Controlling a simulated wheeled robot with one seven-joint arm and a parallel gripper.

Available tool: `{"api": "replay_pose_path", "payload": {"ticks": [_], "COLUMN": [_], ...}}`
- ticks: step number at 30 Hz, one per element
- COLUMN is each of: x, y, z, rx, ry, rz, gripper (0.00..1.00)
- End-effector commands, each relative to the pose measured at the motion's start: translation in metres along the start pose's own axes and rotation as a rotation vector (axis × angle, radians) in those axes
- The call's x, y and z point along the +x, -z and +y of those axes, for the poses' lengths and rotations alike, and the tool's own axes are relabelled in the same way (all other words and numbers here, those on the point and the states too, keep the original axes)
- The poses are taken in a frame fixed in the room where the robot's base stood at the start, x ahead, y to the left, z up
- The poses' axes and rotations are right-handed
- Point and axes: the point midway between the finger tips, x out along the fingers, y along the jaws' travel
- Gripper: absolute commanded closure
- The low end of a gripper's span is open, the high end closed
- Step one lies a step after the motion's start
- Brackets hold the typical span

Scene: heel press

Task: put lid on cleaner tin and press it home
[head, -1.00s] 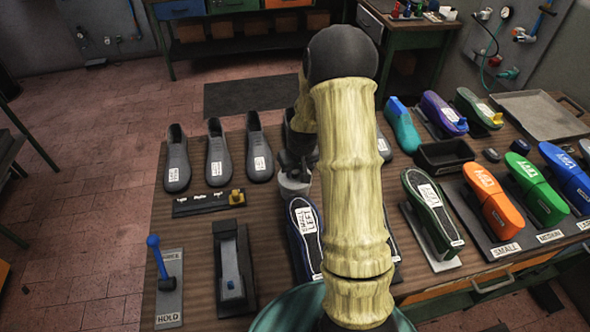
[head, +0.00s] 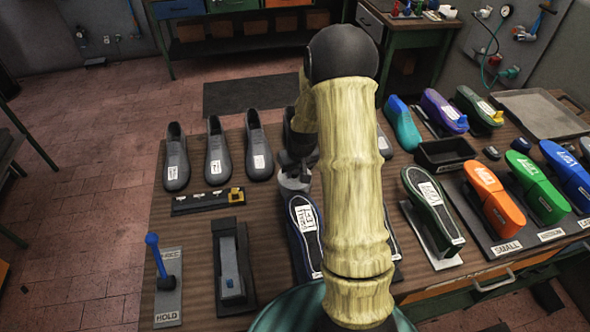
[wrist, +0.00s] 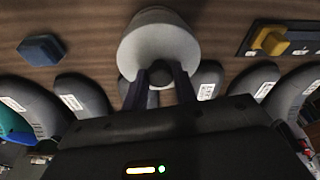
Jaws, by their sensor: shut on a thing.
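My gripper (wrist: 160,88) is shut on the grey round lid (wrist: 158,48), with its two dark fingers at the lid's near part. The pale cleaner tin (wrist: 155,15) shows just past the lid's far edge in the wrist view. In the head view my gripper (head: 297,164) is directly above the pale tin (head: 293,183), which stands on the bench behind a dark shoe sole. The lid and tin overlap in the wrist view, and I cannot tell whether the lid is fully seated. My arm hides part of this area.
Grey shoe forms (head: 218,152) stand left of the tin. A strip with a yellow piece (head: 236,195), a blue-handled lever (head: 153,241) and a dark press block (head: 231,270) are at front left. A black bin (head: 445,153) and coloured shoe forms (head: 493,200) stand right.

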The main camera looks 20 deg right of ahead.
Motion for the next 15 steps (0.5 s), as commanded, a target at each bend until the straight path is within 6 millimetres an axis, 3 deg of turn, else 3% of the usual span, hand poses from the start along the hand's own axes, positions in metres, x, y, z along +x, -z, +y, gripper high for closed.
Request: {"api": "replay_pose_path", "payload": {"ticks": [15], "x": [0.010], "y": [-0.003], "z": [0.001], "rx": [0.002], "ry": [-0.001], "rz": [0.000], "gripper": [0.85]}}
